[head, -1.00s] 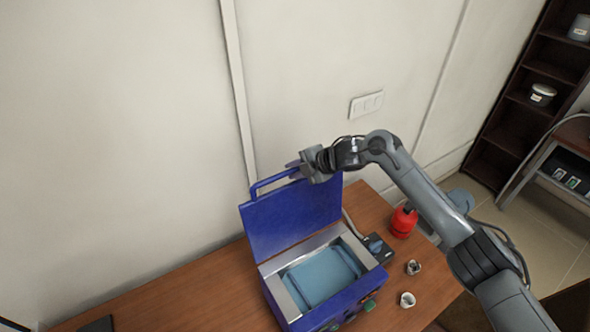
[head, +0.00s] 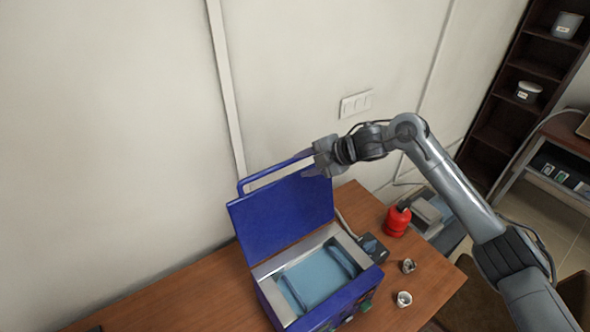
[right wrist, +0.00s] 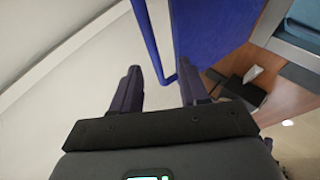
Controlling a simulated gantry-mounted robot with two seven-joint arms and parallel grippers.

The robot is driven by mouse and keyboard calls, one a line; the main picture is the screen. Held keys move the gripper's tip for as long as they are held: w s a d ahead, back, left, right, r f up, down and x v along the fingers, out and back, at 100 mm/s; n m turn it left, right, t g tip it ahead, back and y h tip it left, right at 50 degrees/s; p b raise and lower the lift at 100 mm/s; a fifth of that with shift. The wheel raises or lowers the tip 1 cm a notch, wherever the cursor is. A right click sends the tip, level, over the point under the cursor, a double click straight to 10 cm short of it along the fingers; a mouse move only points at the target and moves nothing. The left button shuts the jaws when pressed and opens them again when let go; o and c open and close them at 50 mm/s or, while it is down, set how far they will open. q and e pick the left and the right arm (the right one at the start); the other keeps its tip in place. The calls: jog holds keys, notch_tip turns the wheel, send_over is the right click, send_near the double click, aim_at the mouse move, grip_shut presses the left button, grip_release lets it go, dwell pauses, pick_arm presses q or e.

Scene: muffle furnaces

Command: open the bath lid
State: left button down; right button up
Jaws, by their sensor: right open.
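The blue bath (head: 318,318) stands on the wooden table, its metal-rimmed basin uncovered with pale blue inside. Its blue lid (head: 282,215) stands up, raised at the back edge near the wall. A blue bar handle (head: 243,186) runs along the lid's top edge. My right gripper (head: 310,164) is open at the right end of this handle. In the right wrist view, the handle bar (right wrist: 151,42) passes between the two spread fingers, with the lid (right wrist: 212,30) to its right. Whether a finger touches the bar cannot be told. My left gripper is not in view.
A red bottle (head: 397,220) stands right of the bath, near a dark box (head: 372,248). Two small cups, one (head: 408,266) behind the other (head: 403,299), stand near the table's right edge. The wall (head: 120,130) is close behind the lid.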

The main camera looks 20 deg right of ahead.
jog(key=shift+v, duration=1.55)
